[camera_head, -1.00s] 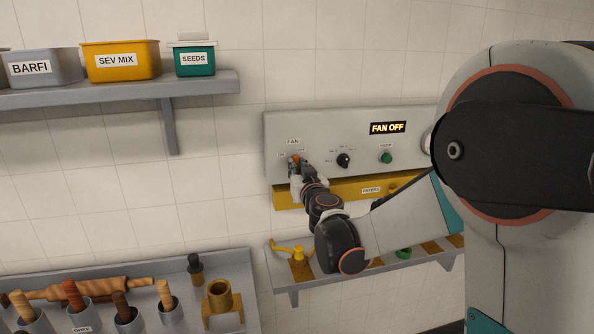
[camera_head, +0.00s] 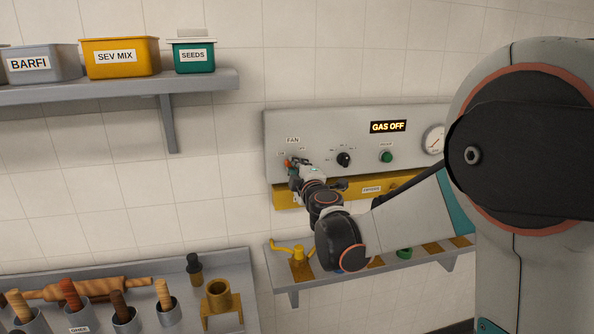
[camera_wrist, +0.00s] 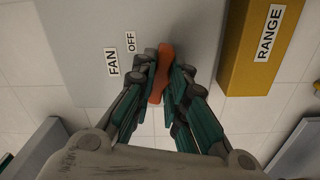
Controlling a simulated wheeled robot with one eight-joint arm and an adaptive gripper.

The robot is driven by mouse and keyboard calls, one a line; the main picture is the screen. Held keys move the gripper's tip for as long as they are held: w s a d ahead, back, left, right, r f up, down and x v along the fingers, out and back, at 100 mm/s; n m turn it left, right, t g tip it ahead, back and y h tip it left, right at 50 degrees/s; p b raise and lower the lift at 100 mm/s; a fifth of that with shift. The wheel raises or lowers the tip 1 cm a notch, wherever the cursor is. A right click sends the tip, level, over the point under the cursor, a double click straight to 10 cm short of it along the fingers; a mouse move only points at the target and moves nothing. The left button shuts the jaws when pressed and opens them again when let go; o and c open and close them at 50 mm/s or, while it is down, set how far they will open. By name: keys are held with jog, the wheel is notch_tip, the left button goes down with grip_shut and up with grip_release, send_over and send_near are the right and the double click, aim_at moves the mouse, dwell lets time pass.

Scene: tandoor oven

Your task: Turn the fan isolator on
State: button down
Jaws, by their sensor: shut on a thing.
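The fan isolator is an orange handle (camera_wrist: 161,74) on the grey control panel (camera_head: 360,120), under the FAN label (camera_head: 293,140). In the head view a bit of the orange handle (camera_head: 288,163) shows at the left of my gripper (camera_head: 297,169). In the wrist view my gripper (camera_wrist: 163,80) is shut on the handle, with a finger on each side. The OFF label (camera_wrist: 131,42) lies beside the handle there; an ON label cannot be made out. The display (camera_head: 388,127) reads GAS OFF.
A black knob (camera_head: 343,160), a green button (camera_head: 386,157) and a gauge (camera_head: 433,139) are right of the handle. A yellow box (camera_head: 345,190) juts out under the panel. A shelf (camera_head: 290,270) with a yellow crank (camera_head: 298,262) hangs below.

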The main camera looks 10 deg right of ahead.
jog(key=shift+n, duration=0.9)
jog(key=c, duration=1.6)
grip_release()
jog(key=shift+c, duration=0.2)
jog(key=s, duration=0.7)
